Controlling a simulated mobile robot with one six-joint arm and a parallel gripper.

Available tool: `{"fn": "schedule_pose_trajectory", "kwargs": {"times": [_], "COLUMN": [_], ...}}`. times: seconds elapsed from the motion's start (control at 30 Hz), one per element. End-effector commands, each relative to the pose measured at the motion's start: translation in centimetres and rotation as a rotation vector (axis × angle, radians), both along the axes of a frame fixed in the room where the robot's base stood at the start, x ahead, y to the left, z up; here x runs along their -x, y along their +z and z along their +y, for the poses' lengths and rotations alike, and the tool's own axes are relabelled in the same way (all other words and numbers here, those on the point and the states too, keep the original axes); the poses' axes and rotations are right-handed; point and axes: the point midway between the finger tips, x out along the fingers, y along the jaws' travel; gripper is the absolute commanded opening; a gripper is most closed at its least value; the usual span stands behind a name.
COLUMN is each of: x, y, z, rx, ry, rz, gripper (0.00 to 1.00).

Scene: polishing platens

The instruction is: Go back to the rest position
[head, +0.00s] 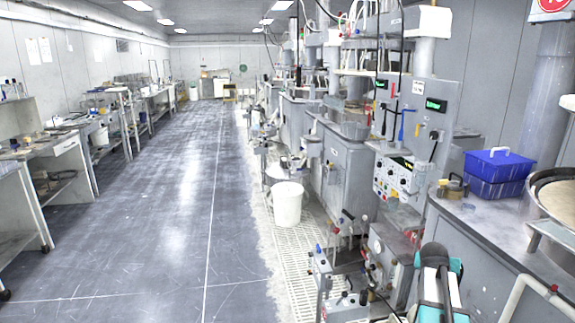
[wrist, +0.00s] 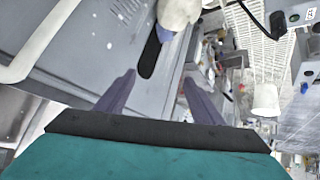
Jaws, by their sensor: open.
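My gripper (wrist: 158,77) shows in the wrist view with its two purple-grey fingers spread apart and nothing between them. A pale rounded part (wrist: 178,12) lies at the top of the wrist view, beyond the fingertips. In the head view, my teal and white arm stands at the lower right beside the grey bench (head: 480,235). My gripper's fingers cannot be made out there.
Blue boxes (head: 495,178) and a round platen (head: 560,197) are on the right bench. Grey machines with a control panel (head: 402,180) stand left of my arm. A white bucket (head: 287,204) stands on the floor grating (head: 305,245). The aisle floor (head: 170,190) is clear.

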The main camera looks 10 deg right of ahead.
Motion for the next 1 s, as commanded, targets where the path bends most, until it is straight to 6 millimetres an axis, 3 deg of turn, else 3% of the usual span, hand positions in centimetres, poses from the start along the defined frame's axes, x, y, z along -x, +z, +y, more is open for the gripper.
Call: {"fn": "schedule_pose_trajectory", "kwargs": {"times": [0.2,0.47,0.77,1.0], "x": [0.8,3.4,8.3,13.8], "y": [-7.8,-15.9,-24.0,-29.2], "z": [6.6,14.2,22.8,29.1], "rx": [-0.093,-0.192,-0.298,-0.373], "ry": [0.068,0.147,0.235,0.303], "rz": [0.123,0.273,0.452,0.602], "gripper": [0.61,0.61,0.61,0.61]}}
